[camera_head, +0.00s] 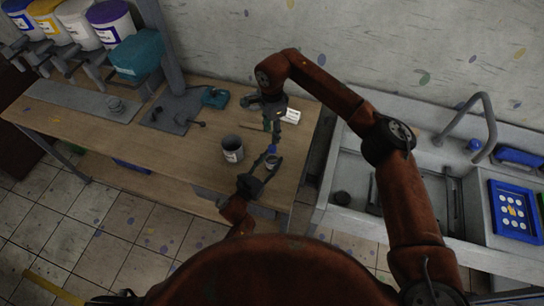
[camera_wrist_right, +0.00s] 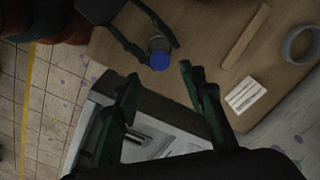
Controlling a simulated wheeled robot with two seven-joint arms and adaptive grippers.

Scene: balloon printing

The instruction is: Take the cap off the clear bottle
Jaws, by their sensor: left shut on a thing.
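The clear bottle (camera_wrist_right: 158,44) stands upright near the table's front edge, with its blue cap (camera_wrist_right: 159,61) on top. The blue cap also shows in the head view (camera_head: 271,149). My left gripper (camera_head: 267,165) is shut on the bottle, its fingers on either side of the body below the cap. My right gripper (camera_wrist_right: 159,72) is open and empty, pointing down over the bottle. Its fingers lie either side of the cap in the wrist view, apart from it. In the head view my right gripper (camera_head: 273,128) is just behind the cap.
A grey cup (camera_head: 232,150) with a white label stands left of the bottle. A white card (camera_wrist_right: 246,95), a wooden stick (camera_wrist_right: 246,36) and a grey ring (camera_wrist_right: 299,44) lie on the wooden table (camera_head: 185,145). A sink unit (camera_head: 412,165) stands to the right.

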